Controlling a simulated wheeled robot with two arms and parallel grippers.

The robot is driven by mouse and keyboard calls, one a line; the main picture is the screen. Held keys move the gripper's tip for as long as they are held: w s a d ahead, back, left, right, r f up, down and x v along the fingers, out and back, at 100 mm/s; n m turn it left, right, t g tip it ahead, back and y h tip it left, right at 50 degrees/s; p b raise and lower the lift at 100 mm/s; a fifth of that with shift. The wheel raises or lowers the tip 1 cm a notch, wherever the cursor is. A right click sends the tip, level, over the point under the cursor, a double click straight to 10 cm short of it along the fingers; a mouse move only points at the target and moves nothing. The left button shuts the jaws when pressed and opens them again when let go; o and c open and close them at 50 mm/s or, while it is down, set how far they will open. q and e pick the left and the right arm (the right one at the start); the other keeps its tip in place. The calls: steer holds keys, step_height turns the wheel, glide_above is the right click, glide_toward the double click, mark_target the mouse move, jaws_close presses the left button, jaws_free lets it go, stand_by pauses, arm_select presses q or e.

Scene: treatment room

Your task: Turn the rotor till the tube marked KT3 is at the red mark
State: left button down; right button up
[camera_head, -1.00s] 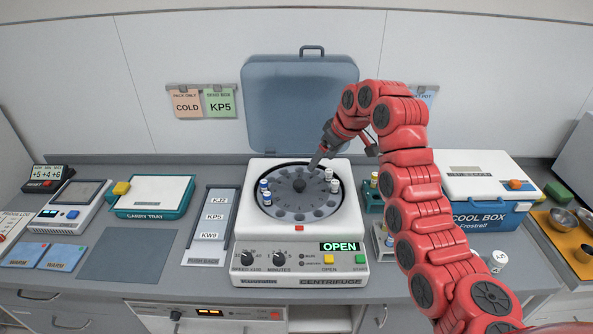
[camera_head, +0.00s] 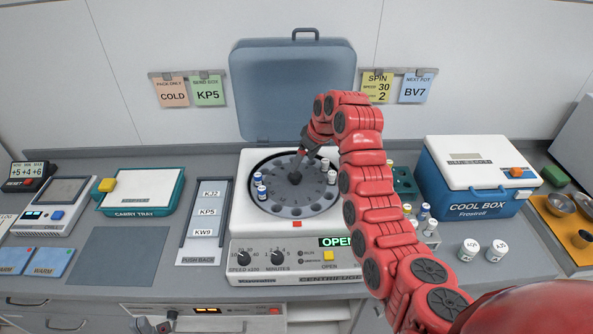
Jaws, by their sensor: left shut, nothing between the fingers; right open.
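The centrifuge (camera_head: 345,273) stands with its lid (camera_head: 290,95) up and its display reading OPEN. Its grey rotor (camera_head: 285,211) carries two blue-and-white tubes (camera_head: 262,192) at the left and two white-capped tubes (camera_head: 332,177) at the right. Tube markings are too small to read, so I cannot tell which is KT3. The red mark (camera_head: 297,224) is on the front rim, with no tube beside it. My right gripper (camera_head: 297,173) is open, pointing down over the rotor near its hub; contact is unclear. My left gripper (camera_head: 171,316) is shut and empty at the bottom edge, partly out of view.
My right arm hides the centrifuge's right side. A teal rack (camera_head: 405,183) and small tubes (camera_head: 424,212) stand behind it. Two white pots (camera_head: 468,249) and the cool box (camera_head: 480,178) are at right. A label rack (camera_head: 205,225) and grey mat (camera_head: 121,255) lie left.

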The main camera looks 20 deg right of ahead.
mark_target(296, 174)
steer(key=p+x, duration=0.2)
steer(key=x, duration=0.3)
steer(key=shift+w+a+f, duration=0.15)
steer(key=shift+f, duration=0.2)
steer(key=shift+p+x, duration=0.3)
steer(key=shift+x, duration=0.65)
jaws_close()
